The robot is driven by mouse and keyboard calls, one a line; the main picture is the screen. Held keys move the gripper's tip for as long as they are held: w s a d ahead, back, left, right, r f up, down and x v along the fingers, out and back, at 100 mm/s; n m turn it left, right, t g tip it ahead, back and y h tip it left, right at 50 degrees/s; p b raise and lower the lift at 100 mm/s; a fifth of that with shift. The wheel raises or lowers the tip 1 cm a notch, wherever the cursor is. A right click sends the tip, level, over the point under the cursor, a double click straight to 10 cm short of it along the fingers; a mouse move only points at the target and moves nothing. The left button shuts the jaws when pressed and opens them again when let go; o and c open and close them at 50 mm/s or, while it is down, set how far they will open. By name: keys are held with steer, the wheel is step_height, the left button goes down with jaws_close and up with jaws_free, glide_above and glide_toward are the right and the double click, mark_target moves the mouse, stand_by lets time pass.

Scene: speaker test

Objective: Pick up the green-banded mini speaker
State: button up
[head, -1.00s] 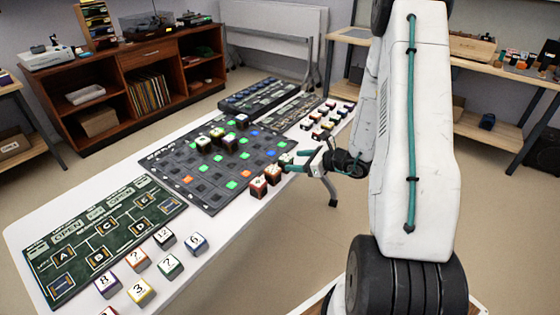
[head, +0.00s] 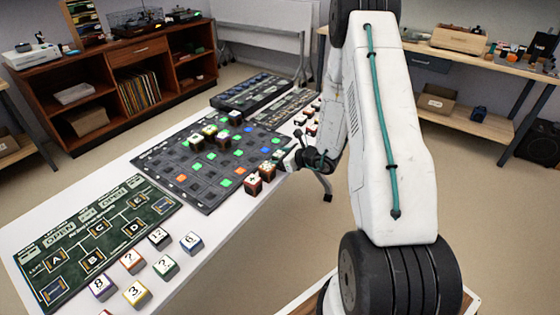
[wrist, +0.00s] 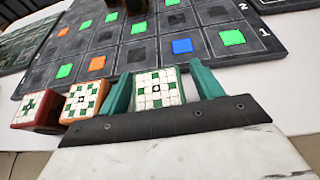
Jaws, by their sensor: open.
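The green-banded mini speaker (wrist: 154,88) is a small cube in the wrist view, with a white face of green squares around a dark centre and a green edge. It sits between the two teal fingers of my gripper (wrist: 162,86). The fingers are apart, one on each side of it; I cannot tell whether either touches it. In the head view my gripper (head: 287,160) is at the right edge of the white table, beside the dark board, and mostly hides the speaker.
An orange cube (wrist: 80,102) and a red cube (wrist: 36,109) stand just left of my gripper. The dark grid board (head: 205,197) with coloured squares lies beyond. More cubes stand on the white table (head: 190,290) near the green board (head: 75,246).

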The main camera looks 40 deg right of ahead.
steer(key=c, duration=1.1)
steer(key=shift+r, duration=0.1)
